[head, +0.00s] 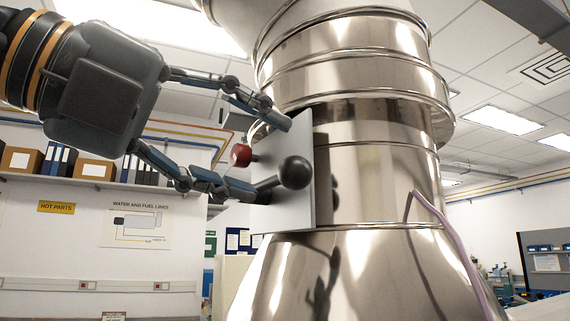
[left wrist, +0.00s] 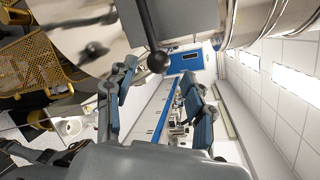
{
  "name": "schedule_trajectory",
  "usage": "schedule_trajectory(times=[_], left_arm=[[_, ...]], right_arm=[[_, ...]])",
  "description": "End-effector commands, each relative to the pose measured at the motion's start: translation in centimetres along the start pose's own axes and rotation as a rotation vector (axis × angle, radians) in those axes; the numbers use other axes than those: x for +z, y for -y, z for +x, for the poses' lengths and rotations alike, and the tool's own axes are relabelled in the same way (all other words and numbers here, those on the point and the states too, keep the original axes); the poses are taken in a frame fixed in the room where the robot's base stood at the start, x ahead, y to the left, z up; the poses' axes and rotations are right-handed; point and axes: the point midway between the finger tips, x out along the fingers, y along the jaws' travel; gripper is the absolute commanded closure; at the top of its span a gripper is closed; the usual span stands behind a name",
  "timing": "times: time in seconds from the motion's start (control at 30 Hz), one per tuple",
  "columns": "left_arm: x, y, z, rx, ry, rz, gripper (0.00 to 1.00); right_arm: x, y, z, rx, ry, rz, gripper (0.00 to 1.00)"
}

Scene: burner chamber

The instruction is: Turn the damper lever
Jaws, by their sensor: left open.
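The lever with a black ball knob (head: 294,172) stands out from a flat grey plate (head: 299,212) on the shiny metal chamber. Its ball (left wrist: 157,62) also shows in the left wrist view, in line with the space between my fingertips. My left gripper (head: 275,158) is open and empty, with one finger above the lever and the lower finger by its rod in the head view. In the left wrist view its fingers (left wrist: 160,75) are spread to either side of the ball. I cannot tell whether a finger touches the lever. My right gripper is out of view.
A red knob (head: 241,154) shows behind my fingers, near the plate. The metal chamber (head: 375,185) fills the middle, with a pale purple hose (head: 455,235) on its right. A wall shelf (head: 90,181) with binders is at the left.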

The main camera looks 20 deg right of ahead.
Motion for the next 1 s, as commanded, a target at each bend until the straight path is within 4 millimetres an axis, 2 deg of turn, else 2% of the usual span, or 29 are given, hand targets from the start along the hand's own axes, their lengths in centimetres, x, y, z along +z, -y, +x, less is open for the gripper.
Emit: schedule_trajectory(times=[0.03, 0.1, 0.33, 0.5, 1.0], left_arm=[[0.1, 0.0, -1.3, -0.002, 0.006, 0.001, 0.46], [0.1, 0.0, -2.7, 0.0, 0.006, 0.0, 0.46], [0.1, 0.0, -5.9, -0.001, 0.004, 0.001, 0.46], [0.0, 0.0, -6.5, -0.001, 0.002, 0.001, 0.46], [0.0, 0.0, -6.5, -0.002, 0.001, 0.0, 0.46]], right_arm=[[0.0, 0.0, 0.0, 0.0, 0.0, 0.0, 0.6], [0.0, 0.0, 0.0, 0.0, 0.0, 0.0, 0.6], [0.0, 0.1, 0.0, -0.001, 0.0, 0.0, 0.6], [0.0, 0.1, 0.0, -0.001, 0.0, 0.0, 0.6], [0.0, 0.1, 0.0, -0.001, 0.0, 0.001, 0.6]])
